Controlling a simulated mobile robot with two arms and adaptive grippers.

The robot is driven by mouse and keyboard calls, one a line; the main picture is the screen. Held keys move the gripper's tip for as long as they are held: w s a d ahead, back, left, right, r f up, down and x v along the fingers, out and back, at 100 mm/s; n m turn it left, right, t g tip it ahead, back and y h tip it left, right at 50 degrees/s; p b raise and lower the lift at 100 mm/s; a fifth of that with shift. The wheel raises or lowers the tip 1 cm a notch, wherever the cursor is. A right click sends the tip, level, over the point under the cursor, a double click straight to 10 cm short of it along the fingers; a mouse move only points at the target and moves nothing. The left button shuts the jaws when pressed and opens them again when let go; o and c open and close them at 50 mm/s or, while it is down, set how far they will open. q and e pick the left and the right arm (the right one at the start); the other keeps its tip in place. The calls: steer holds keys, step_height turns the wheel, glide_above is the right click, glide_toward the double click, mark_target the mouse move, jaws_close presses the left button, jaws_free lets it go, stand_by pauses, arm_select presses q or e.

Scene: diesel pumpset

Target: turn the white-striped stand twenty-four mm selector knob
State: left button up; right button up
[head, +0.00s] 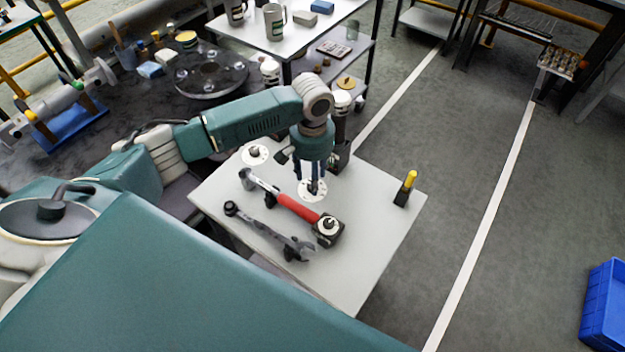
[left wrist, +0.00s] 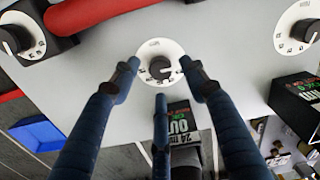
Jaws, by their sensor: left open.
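A round black selector knob on a white dial (head: 313,190) lies on the light grey table top. It shows in the middle of the left wrist view (left wrist: 160,68). A black stand with a white-banded top (head: 341,105) stands at the table's far edge behind it; its label (left wrist: 183,128) in the left wrist view reads "24 mm OUT". My left gripper (head: 312,185) points down over this dial. Its three fingers (left wrist: 160,80) are open and spread around the knob, with visible gaps; contact is not seen. My right gripper is not in view.
A second dial (head: 255,154) is at the table's left, and a third knob (head: 328,226) sits on a black block. A red-handled hammer (head: 298,208) and a wrench (head: 268,232) lie close by. A black block with a yellow top (head: 405,190) stands at right.

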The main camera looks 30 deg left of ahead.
arm_select(q)
step_height(320, 180, down, 3)
steer(key=shift+r, duration=0.1)
steer(key=shift+c, duration=0.7)
jaws_close()
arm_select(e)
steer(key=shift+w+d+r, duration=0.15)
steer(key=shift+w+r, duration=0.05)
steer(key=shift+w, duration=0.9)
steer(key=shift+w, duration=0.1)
